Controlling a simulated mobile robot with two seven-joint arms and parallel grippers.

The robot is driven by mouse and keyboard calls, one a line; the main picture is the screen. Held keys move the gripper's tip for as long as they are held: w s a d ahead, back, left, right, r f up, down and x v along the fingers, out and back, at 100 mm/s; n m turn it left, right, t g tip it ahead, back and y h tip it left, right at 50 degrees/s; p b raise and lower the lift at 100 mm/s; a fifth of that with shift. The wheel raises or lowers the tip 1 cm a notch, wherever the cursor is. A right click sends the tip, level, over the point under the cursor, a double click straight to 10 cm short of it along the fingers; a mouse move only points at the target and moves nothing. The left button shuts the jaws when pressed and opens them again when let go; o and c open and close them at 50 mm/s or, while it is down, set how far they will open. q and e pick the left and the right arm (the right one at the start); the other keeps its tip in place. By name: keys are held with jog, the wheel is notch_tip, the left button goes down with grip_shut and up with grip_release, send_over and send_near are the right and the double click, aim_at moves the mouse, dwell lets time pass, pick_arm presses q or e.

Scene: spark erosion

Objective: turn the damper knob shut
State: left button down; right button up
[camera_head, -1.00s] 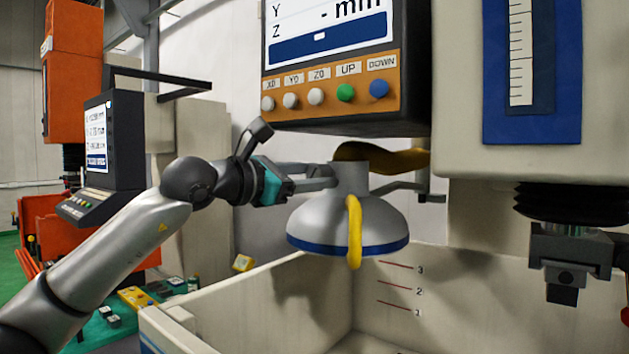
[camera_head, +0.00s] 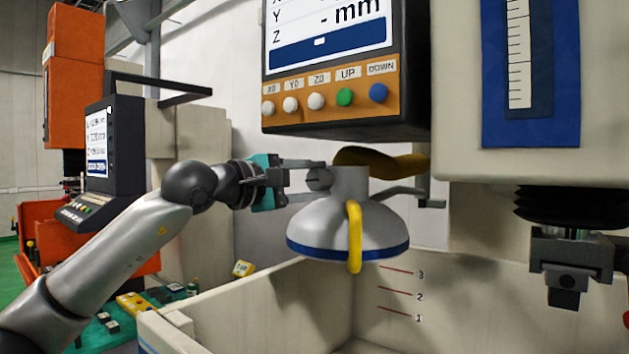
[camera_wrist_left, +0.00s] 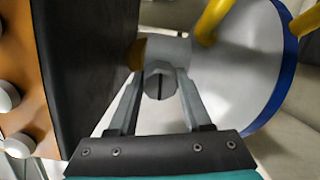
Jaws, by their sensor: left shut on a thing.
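The damper knob (camera_head: 317,180) is a small grey round knob on the left side of the neck of a silver fume hood (camera_head: 330,222). In the left wrist view the knob (camera_wrist_left: 160,80) shows a dark slot that runs up and down the picture. My left gripper (camera_head: 320,176) reaches it from the left and is shut on it, one finger on each side; the fingers also show in the left wrist view (camera_wrist_left: 158,84). My right gripper is in neither view.
A yellow handle (camera_head: 354,236) hangs on the hood's front. A control panel (camera_head: 330,90) with several buttons is close above the gripper. A pale open tank (camera_head: 240,295) lies below. A spindle head (camera_head: 570,262) hangs at the right.

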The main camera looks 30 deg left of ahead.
pick_arm(q)
jog(key=shift+m, duration=0.6)
jog(key=shift+c, duration=1.7)
grip_release()
jog(key=shift+s+a+f+b, duration=0.1)
jog(key=shift+s+a+b, duration=0.1)
jog(key=shift+s+b, duration=0.25)
jog(key=b+v, duration=1)
jog(key=v, duration=0.4)
jog(key=shift+s, duration=0.15)
